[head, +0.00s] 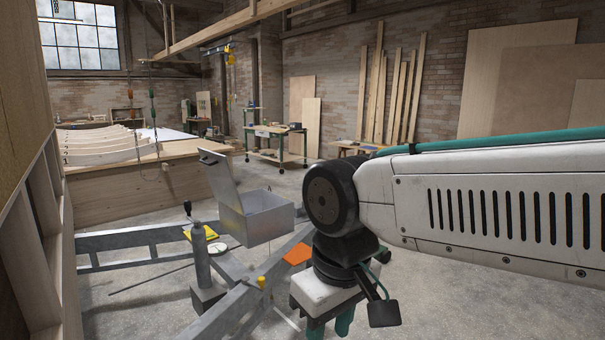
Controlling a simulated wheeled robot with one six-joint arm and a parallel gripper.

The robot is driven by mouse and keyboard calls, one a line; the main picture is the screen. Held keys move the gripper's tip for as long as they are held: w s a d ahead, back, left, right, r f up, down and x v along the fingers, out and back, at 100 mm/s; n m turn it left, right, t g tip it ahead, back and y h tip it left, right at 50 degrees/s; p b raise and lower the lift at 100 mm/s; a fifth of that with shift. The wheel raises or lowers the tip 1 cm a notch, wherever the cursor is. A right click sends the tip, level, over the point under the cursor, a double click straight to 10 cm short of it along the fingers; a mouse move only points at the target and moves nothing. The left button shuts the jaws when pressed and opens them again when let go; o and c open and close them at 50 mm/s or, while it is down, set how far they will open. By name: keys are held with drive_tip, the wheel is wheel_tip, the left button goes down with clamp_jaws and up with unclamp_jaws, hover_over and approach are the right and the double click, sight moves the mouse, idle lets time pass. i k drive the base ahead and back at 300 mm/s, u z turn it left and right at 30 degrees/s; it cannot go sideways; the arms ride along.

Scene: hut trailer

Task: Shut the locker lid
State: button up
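The locker (258,217) is a grey metal box mounted on the trailer's metal frame, left of the picture's middle. Its lid (221,184) stands raised, tilted up and leaning back to the left. A dark handle (209,158) sits near the lid's upper edge. The inside of the box shows partly and looks empty. My gripper (330,329) points down at the bottom edge, to the right of and nearer than the locker, apart from it. Its two teal fingers show with a gap between them and nothing visible there; their tips are cut off by the picture's edge.
The grey trailer frame (236,308) crosses the floor below the locker. A grey cylinder with a post (201,259) stands in front of it, left of my gripper. An orange plate (297,254) lies between locker and arm. A wooden wall frame (48,215) fills the left edge.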

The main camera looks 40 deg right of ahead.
sight(217, 168)
drive_tip(key=z, duration=0.4)
drive_tip(key=i, duration=1)
drive_tip(key=z, duration=0.55)
drive_tip(key=k, duration=0.65)
drive_tip(key=z, duration=0.6)
drive_tip(key=i, duration=1.3)
drive_tip(key=u, duration=1.1)
drive_tip(key=i, duration=0.5)
drive_tip(key=u, duration=0.6)
